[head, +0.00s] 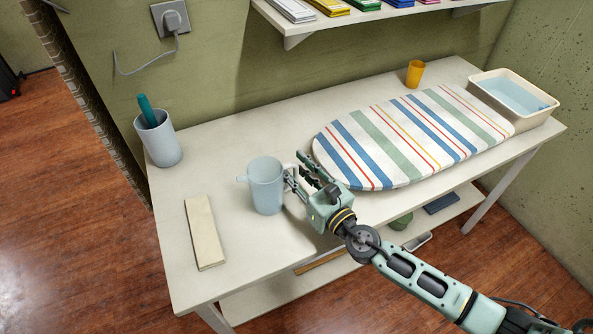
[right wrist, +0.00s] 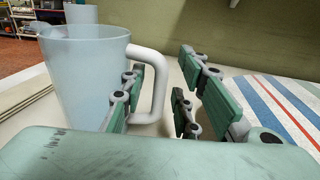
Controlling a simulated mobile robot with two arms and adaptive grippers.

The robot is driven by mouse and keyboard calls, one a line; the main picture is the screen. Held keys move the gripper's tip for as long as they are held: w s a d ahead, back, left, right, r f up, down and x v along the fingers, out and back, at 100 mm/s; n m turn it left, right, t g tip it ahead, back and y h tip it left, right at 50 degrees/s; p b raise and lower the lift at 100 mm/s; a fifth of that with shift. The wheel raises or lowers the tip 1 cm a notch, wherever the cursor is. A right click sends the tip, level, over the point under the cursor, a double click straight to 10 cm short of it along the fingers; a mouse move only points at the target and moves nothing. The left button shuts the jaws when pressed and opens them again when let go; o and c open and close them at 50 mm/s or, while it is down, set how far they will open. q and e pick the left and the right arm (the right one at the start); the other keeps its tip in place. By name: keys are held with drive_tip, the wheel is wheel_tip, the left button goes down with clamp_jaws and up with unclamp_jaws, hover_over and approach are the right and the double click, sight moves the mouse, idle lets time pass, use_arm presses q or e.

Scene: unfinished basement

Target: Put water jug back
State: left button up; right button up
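The water jug (head: 266,187) is pale blue and translucent with a white handle. It stands upright on the white table, left of the ironing pad, and fills the left of the right wrist view (right wrist: 85,75). My right gripper (head: 299,170) is at the jug's handle side, at table level. In the right wrist view its fingers (right wrist: 162,75) are apart, with the handle (right wrist: 157,100) between them. One finger overlaps the handle's opening beside the jug body; the other is clear to the right. Contact with the handle cannot be told. My left gripper is not in view.
A striped ironing pad (head: 400,140) covers the table's right middle. A cream basin of water (head: 545,115) and an orange cup (head: 414,73) stand behind it. A grey-blue cup (head: 160,145) holding a teal item and a beige bar (head: 204,232) are at left. A shelf hangs above.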

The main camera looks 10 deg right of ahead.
drive_tip(key=shift+r, duration=0.2)
drive_tip(key=v, duration=0.3)
drive_tip(key=b+v, duration=0.1)
drive_tip(key=v, duration=0.3)
drive_tip(key=b+v, duration=0.1)
drive_tip(key=v, duration=0.2)
drive_tip(key=shift+s+d+f, duration=0.2)
drive_tip(key=shift+s+f, duration=0.05)
drive_tip(key=shift+s, duration=0.05)
drive_tip(key=shift+s+d+r+b, duration=0.2)
drive_tip(key=shift+s+d+b, duration=0.1)
drive_tip(key=shift+s, duration=0.3)
